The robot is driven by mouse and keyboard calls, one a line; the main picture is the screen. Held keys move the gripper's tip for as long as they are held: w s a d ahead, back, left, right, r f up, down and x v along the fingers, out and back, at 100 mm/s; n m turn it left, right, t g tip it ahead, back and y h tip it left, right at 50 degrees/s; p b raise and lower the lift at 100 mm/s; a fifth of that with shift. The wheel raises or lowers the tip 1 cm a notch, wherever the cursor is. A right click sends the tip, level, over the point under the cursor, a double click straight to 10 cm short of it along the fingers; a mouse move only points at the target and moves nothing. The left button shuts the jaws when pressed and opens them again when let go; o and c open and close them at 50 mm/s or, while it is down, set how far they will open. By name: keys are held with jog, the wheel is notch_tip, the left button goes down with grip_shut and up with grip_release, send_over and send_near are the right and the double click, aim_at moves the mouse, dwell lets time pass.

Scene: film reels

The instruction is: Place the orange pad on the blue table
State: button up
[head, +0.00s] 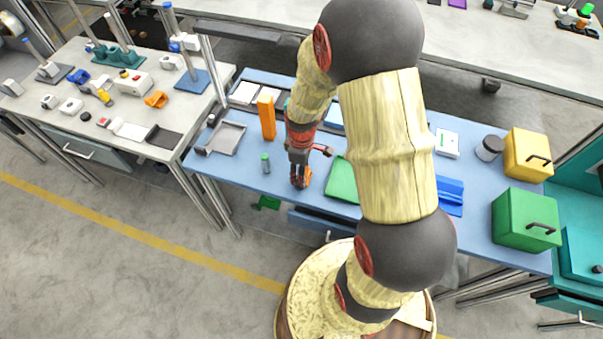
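The blue table (240,165) runs across the middle of the head view. My gripper (299,182) points down over its front part, left of a green flat piece. A small orange piece (307,177) shows right at my gripper's fingers; most of it is hidden, and I cannot tell whether it is the orange pad, or whether it is held or lies on the table. An orange block (267,118) stands on the blue table, left of and behind my gripper. My fingers are too small and dark to show whether they are open or shut.
Yellow (527,156) and green (526,219) boxes stand at the right. My arm hides the table's middle. Bare blue surface shows at the front left.

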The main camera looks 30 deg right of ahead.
jog(key=o, duration=1.3)
jog(key=s+a+r+m+t+p, duration=0.1)
jog(key=a+r+m+p, duration=0.15)
jog(key=r, duration=1.05)
jog(key=s+a+r+m+t+p, duration=0.1)
jog(key=s+a+r+t, duration=0.15)
jog(key=r, duration=1.05)
jog(key=s+a+r+m+t, duration=0.2)
jog(key=s+a+r+m, duration=0.2)
jog(key=s+r, duration=0.5)
jog(key=shift+s+a+r, duration=0.3)
jog(key=shift+a+r, duration=0.4)
jog(key=shift+a, duration=0.45)
